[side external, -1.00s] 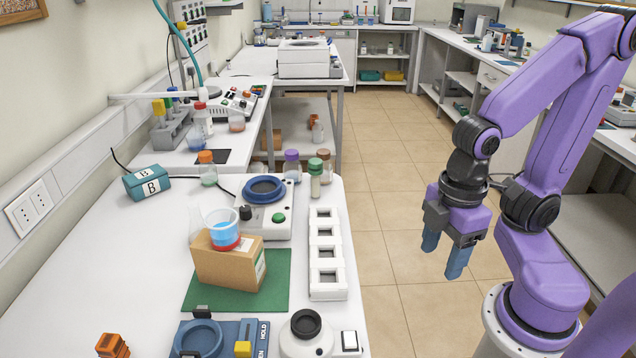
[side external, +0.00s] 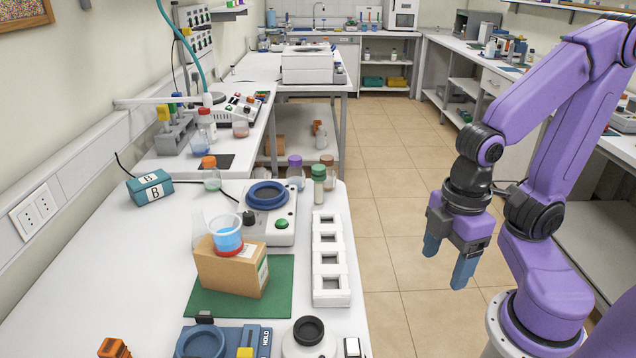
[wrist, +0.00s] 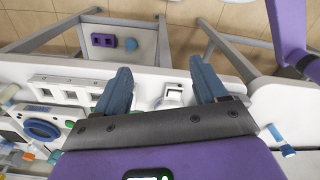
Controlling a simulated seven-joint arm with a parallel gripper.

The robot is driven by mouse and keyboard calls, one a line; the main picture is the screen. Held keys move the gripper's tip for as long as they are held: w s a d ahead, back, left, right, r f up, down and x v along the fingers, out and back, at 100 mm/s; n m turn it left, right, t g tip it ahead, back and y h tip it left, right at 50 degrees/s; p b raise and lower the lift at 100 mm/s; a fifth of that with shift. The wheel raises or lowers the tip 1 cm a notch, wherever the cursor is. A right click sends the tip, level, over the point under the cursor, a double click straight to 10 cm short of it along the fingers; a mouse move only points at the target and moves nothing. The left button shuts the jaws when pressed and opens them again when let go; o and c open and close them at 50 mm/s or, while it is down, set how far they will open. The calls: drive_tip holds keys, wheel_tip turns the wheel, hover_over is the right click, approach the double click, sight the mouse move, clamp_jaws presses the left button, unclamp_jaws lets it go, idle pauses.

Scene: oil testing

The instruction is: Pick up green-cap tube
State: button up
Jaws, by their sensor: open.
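The green-cap tube (side external: 318,186) stands upright at the far right corner of the white bench (side external: 120,285) in the side view. It has a dark green cap and a pale body. A purple-cap bottle (side external: 296,172) stands behind it to the left and a brown-cap bottle (side external: 327,171) just behind it to the right. My gripper (side external: 448,262) is open and empty, pointing down beyond the bench's right edge, well apart from the tube. Its two blue fingers are spread in the wrist view (wrist: 160,85), with no tube between them. I cannot make out the green-cap tube in the wrist view.
A white slotted rack (side external: 331,290) lies along the bench's right edge. Left of it, a cardboard box (side external: 225,268) carries a cup of blue liquid (side external: 227,236). A device with a blue ring (side external: 283,230) stands left of the tube. Open floor lies between bench and arm.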

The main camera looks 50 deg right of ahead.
drive_tip(key=shift+w, duration=0.1)
drive_tip(key=n+t+h, duration=0.9)
drive_tip(key=n+h, duration=0.1)
drive_tip(key=n, duration=0.4)
approach(319, 170)
drive_tip(key=x, duration=0.8)
drive_tip(key=shift+w+a+f, duration=0.2)
drive_tip(key=shift+a+f, duration=0.1)
drive_tip(key=x, duration=0.4)
drive_tip(key=shift+d+r, duration=0.25)
drive_tip(key=shift+d, duration=0.25)
drive_tip(key=shift+w+d+f, duration=0.2)
drive_tip(key=shift+w+d, duration=0.1)
drive_tip(key=c, duration=1.1)
